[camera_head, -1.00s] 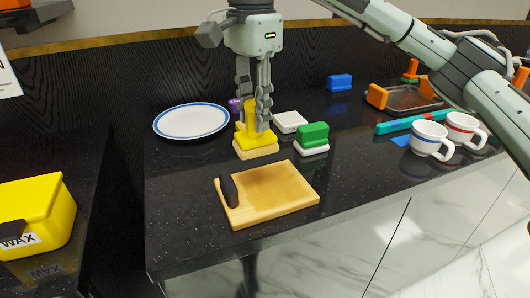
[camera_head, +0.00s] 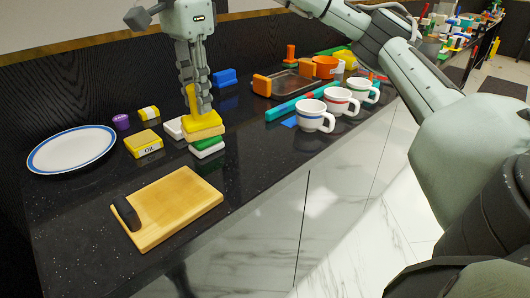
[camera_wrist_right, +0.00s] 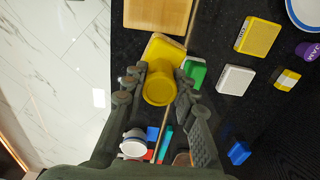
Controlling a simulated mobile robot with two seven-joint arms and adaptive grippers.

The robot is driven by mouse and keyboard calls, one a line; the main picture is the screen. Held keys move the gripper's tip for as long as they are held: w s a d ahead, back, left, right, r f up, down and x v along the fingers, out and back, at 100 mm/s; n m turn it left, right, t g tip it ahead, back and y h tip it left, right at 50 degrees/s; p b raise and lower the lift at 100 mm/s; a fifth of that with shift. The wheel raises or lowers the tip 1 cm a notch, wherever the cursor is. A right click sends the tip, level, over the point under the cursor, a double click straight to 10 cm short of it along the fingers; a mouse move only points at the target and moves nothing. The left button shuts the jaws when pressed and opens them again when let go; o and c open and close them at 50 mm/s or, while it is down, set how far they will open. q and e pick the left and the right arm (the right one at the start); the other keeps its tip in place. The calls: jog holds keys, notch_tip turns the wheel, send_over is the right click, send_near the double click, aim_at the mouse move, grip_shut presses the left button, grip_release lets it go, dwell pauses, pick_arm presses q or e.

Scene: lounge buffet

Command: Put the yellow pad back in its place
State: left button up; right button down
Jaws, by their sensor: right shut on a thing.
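My right gripper (camera_head: 198,100) is shut on the yellow pad (camera_head: 203,122), a yellow handle on a flat base with a pale underside. It holds the pad nearly level. In the head view the pad overlaps the top of the green-and-white pad (camera_head: 207,145); I cannot tell whether they touch. In the right wrist view the yellow pad (camera_wrist_right: 159,90) sits between the fingers, and the green pad (camera_wrist_right: 195,72) shows partly hidden beside it. My left gripper is not in view.
A yellow block marked OIL (camera_head: 143,144), a white block (camera_head: 173,129), a small yellow-and-white block (camera_head: 149,113) and a plate (camera_head: 72,150) stand left. A cutting board (camera_head: 175,205) lies in front. Cups (camera_head: 314,115) and a teal bar (camera_head: 287,107) are right. Bare counter lies right of the board.

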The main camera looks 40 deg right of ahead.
jog(key=shift+m, duration=0.6)
jog(key=d+f+b, duration=0.1)
jog(key=d+f, duration=0.2)
jog(key=d, duration=0.2)
jog(key=s+d+f+b, duration=0.1)
jog(key=d+f, duration=0.2)
jog(key=d, duration=0.2)
jog(key=s+d+f+b, duration=0.1)
jog(key=d+f, duration=0.2)
jog(key=d, duration=0.2)
jog(key=shift+s+f+b, duration=0.25)
jog(key=shift+f+b, duration=0.15)
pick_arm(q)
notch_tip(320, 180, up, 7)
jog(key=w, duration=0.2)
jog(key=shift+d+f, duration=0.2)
pick_arm(e)
jog(key=shift+a+f, duration=0.1)
jog(key=shift+f, duration=0.25)
jog(key=shift+f, duration=0.2)
jog(key=c, duration=1.6)
grip_release()
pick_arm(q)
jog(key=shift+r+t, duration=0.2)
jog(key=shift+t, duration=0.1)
pick_arm(e)
jog(key=o, duration=0.4)
